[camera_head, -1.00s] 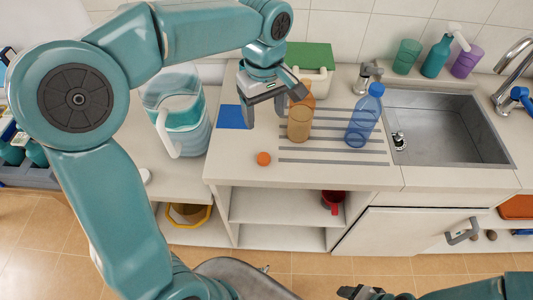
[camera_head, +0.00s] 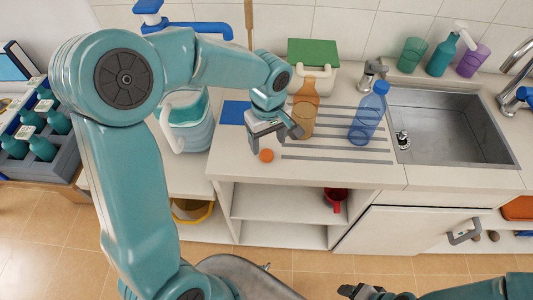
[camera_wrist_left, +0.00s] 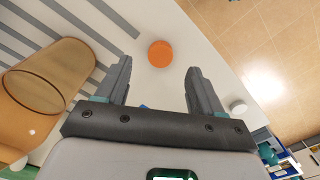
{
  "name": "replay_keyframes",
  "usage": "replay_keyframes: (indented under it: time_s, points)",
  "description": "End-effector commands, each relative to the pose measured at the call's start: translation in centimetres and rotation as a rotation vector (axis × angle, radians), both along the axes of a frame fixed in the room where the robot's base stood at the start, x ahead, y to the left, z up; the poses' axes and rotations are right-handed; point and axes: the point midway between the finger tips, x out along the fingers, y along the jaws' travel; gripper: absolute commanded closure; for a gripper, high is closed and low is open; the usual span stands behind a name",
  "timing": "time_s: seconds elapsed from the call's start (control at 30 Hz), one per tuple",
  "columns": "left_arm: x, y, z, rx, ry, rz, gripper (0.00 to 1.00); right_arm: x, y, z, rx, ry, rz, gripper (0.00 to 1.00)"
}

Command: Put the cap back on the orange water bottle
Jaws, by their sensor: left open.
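The orange cap (camera_head: 266,155) lies on the countertop near its front edge, and in the wrist view the cap (camera_wrist_left: 161,53) shows just beyond and between the fingertips. My left gripper (camera_head: 275,143) is open and empty, pointing down over the counter close to the cap. The translucent orange bottle (camera_head: 304,112) stands upright just right of the gripper; it also shows in the wrist view (camera_wrist_left: 62,75) at the left. The gripper hides a little of its left side. My right gripper (camera_head: 365,292) shows only partly at the bottom edge, its jaws unclear.
A blue bottle (camera_head: 368,115) stands right of the orange one on the grey strips. A sink (camera_head: 455,125) lies further right. A white-handled jug (camera_head: 190,125) stands left, and a green-lidded box (camera_head: 313,52) stands behind. The counter's front middle is clear.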

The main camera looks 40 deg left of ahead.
Motion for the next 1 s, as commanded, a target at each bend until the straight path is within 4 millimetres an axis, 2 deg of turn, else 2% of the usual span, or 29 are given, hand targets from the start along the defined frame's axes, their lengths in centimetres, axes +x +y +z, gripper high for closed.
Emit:
replay_keyframes:
  time_s: [0.27, 0.5, 0.6, 0.97, 1.0]
  points:
    - [-0.1, 0.0, -0.3, 0.0, 0.002, 0.0, 0.33, 0.0, 0.0, 0.1, 0.0, 0.0, 0.0, 0.38]
    - [-0.2, 0.2, -3.9, 0.0, 0.004, 0.001, 0.33, 0.0, 0.0, 0.9, 0.0, 0.0, 0.0, 0.38]
    - [-0.2, 0.2, -4.9, 0.0, 0.004, 0.0, 0.33, 0.0, 0.0, 0.9, 0.0, 0.0, 0.0, 0.38]
    - [-0.1, 0.2, -5.2, 0.0, 0.0, 0.0, 0.33, 0.0, 0.0, 0.9, 0.0, 0.0, 0.0, 0.38]
    - [-0.1, 0.2, -5.2, 0.0, 0.0, 0.0, 0.36, 0.0, 0.0, 0.9, 0.0, 0.0, 0.0, 0.38]
